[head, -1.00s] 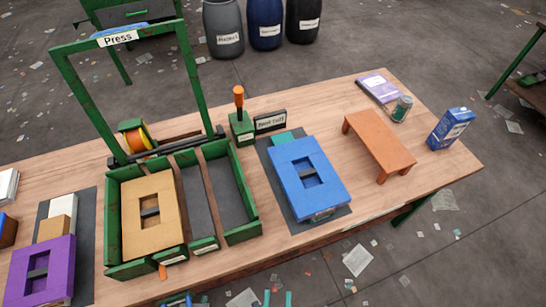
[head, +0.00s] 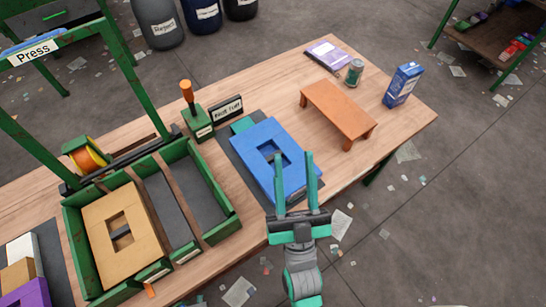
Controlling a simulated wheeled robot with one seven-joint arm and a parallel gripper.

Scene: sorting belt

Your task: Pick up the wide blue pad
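The wide blue pad (head: 258,138) is a flat block with a square opening in its middle and a dark bar across the opening. In the head view it lies on a dark mat (head: 231,151) near the front edge of the table. My gripper (head: 294,155) shows at the pad's front right, its two teal fingers apart with nothing between them. The fingers overlap the pad's right part in the picture; I cannot tell whether they touch it. They hide some of the pad's front right side.
A green tray (head: 232,221) with a tan pad (head: 98,225) is at the left. A green lever box (head: 197,124) and a sign (head: 227,109) stand behind the mat. An orange bench (head: 335,105), a can (head: 355,71) and a blue carton (head: 403,84) are at the right.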

